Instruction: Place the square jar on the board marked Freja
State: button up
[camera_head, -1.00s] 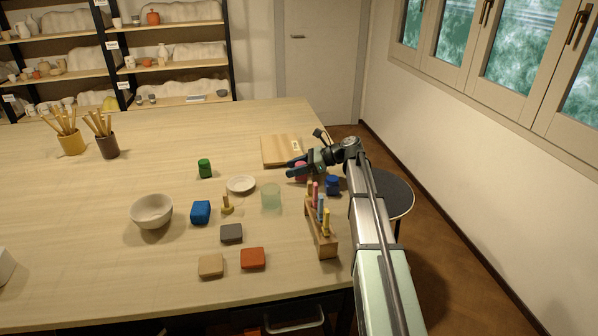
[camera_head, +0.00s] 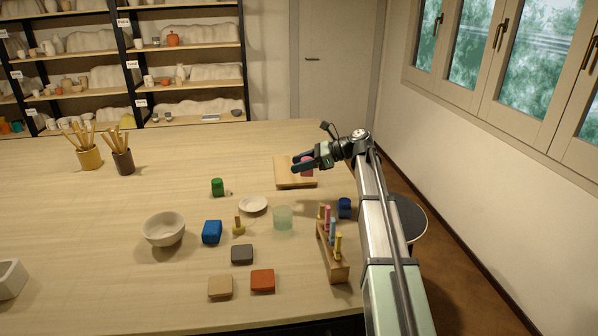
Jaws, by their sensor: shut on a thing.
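A small pink jar (camera_head: 308,160) is between the fingers of my gripper (camera_head: 299,164), which is shut on it. The fingers partly cover it, so I cannot tell fully whether its sides are square. A pale label sits near the board's right side, partly covered and too small to read. The jar looks to be over the board; I cannot tell whether it touches it.
A test-tube-like rack with colored sticks (camera_head: 337,268), a blue jar (camera_head: 344,207), a pale green glass (camera_head: 283,217) and a white saucer (camera_head: 254,204) stand nearer. A green jar (camera_head: 217,187) and a bowl (camera_head: 164,229) are left.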

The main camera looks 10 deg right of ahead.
jog(key=w+a+r+m+t, duration=0.2)
jog(key=w, duration=1.6)
jog(key=shift+h, duration=0.3)
jog(key=shift+w+d+f, duration=0.1)
jog(key=shift+f, duration=2.25)
jog(key=shift+w+d+f, duration=0.1)
jog(key=shift+f, duration=2.2)
jog(key=shift+f, duration=0.1)
jog(key=o, duration=1.2)
jog(key=shift+s, duration=0.1)
jog(key=v, duration=1.2)
jog(key=shift+s+a, duration=0.1)
